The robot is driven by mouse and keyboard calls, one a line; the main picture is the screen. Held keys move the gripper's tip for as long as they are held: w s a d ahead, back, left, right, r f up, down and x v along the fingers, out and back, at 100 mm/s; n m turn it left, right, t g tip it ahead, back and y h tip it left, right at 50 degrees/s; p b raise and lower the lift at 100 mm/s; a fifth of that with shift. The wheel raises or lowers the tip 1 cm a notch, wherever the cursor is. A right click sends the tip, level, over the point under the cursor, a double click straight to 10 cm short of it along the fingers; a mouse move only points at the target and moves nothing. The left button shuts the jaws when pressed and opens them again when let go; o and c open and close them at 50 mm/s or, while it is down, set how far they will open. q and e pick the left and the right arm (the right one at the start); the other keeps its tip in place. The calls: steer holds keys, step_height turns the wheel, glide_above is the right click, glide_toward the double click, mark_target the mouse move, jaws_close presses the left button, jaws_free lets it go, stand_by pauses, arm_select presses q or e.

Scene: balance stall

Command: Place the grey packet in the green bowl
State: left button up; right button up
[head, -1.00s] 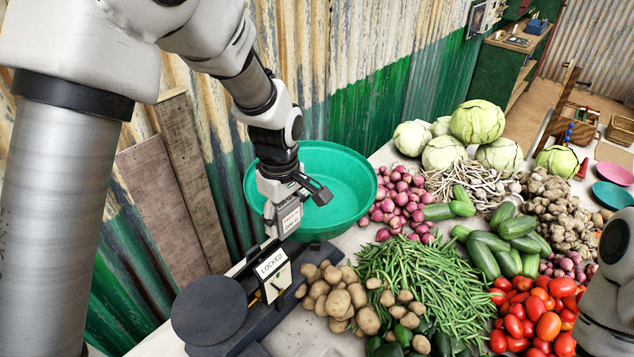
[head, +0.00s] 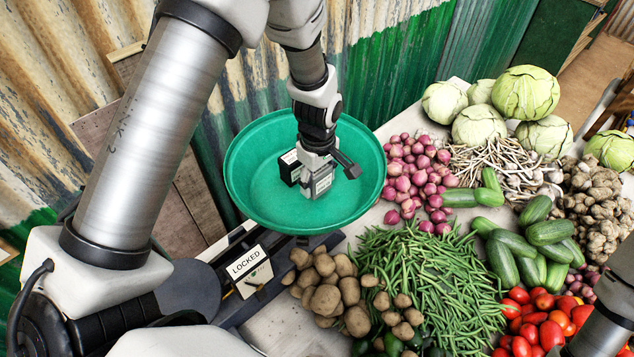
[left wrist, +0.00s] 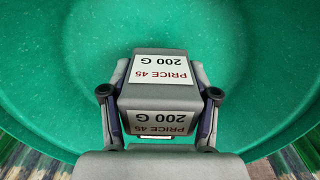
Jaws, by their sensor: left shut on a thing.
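The grey packet (left wrist: 160,95) has white labels reading "PRICE 45 200 G". My left gripper (left wrist: 160,105) is shut on it, with a finger on each side. In the head view the packet (head: 321,184) hangs from the left gripper (head: 322,168), inside the outline of the green bowl (head: 255,190). The wide, round bowl rests on the scale, and its green inside also surrounds the packet in the left wrist view (left wrist: 60,60). I cannot tell whether the packet touches the bowl's bottom. My right gripper is out of view; only part of that arm shows at lower right.
A sign reading LOCKED (head: 247,263) stands on the scale in front of the bowl. Potatoes (head: 330,290), green beans (head: 420,275) and red onions (head: 410,170) lie close on the right. A corrugated wall (head: 400,70) rises behind the bowl.

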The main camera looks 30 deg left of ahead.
mark_target(320, 189)
arm_select(q)
steer(key=f, duration=0.2)
steer(key=w+f+p, duration=0.1)
steer(key=f, duration=0.1)
steer(key=shift+f, duration=0.1)
steer(key=shift+s, duration=0.3)
steer(key=o, duration=1.4)
steer(key=shift+w+f, duration=0.1)
steer(key=shift+w, duration=0.1)
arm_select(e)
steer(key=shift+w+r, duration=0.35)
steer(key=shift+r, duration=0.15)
